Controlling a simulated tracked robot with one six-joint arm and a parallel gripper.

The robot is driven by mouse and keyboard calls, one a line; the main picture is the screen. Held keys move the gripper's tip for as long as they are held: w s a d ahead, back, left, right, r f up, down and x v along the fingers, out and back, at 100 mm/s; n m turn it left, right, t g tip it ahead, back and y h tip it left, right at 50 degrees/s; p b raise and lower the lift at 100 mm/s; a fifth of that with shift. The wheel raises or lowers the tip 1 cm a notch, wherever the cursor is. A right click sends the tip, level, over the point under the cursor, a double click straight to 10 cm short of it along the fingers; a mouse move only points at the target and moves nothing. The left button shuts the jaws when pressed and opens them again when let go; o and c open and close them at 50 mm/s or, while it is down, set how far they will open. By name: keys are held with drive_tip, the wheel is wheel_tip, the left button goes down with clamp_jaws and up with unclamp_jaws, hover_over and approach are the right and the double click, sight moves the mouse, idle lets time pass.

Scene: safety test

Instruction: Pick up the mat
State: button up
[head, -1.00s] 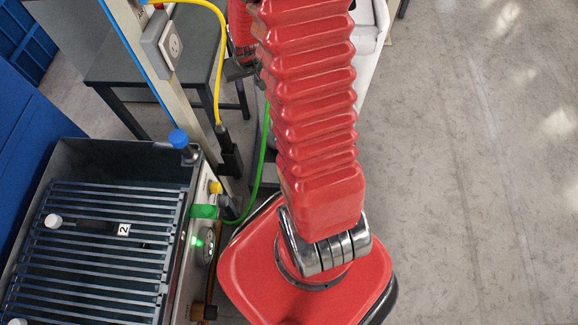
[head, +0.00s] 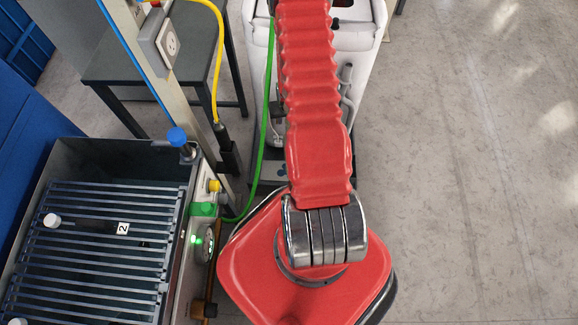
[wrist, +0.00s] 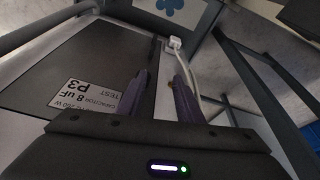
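I cannot pick out a mat with certainty in either view. In the wrist view, my gripper (wrist: 162,80) has its two purple-grey fingers apart, with nothing visible held between them. To the left of the fingers is a flat dark panel (wrist: 75,65). A white label (wrist: 88,96) near its lower edge reads "capacitor", "8 uF", "test" and "P3". I cannot tell whether the fingers touch the panel. In the head view my red arm reaches up and away, and its gripper is not visible.
A white wheeled-looking unit (head: 262,45) stands behind my arm. At left are a dark slatted box (head: 60,160), a dark-topped table (head: 150,60) and a post with a socket (head: 170,43). Yellow (head: 218,60) and green (head: 266,100) cables hang nearby. The floor at right is clear.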

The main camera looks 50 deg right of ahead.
drive_tip(key=s+f+m, duration=0.1)
drive_tip(key=s+f, duration=0.6)
drive_tip(key=f, duration=0.4)
drive_tip(key=s+f+m+h, duration=0.1)
drive_tip(key=s+f, duration=0.6)
drive_tip(key=f, duration=0.5)
drive_tip(key=shift+s+m, duration=0.3)
drive_tip(key=shift+x, duration=4.2)
drive_tip(key=shift+w, duration=0.1)
drive_tip(key=shift+x, duration=2.6)
drive_tip(key=shift+c, duration=0.4)
